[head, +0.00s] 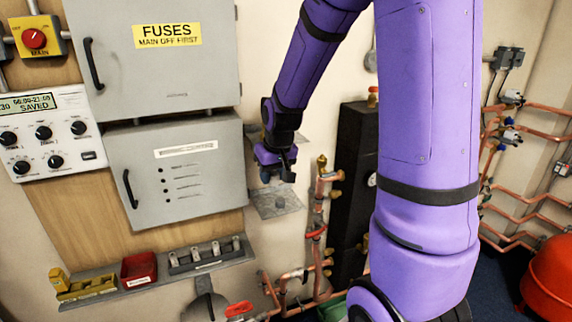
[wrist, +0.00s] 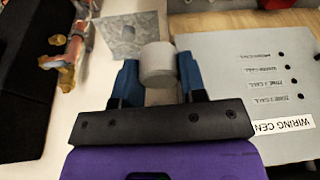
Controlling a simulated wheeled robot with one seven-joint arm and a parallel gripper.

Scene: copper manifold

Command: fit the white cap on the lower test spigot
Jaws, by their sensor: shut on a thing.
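My gripper (head: 276,172) is in front of the wall, between the grey boxes and the copper pipework. In the wrist view its blue fingers (wrist: 158,72) are shut on the white cap (wrist: 157,62), a short pale cylinder held between the fingertips. In the head view I cannot make out the cap. The copper manifold (head: 317,208) with brass fittings stands to the right of the gripper, and its brass ends (wrist: 66,78) show at the upper left of the wrist view. The cap is apart from them. I cannot tell which fitting is the lower test spigot.
A small grey shelf (head: 274,203) is below the gripper. A black tall unit (head: 354,150) stands right of the manifold. The lower grey box (head: 185,195) is close on the left. A ledge (head: 205,256) with a red tray (head: 139,268) is lower left.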

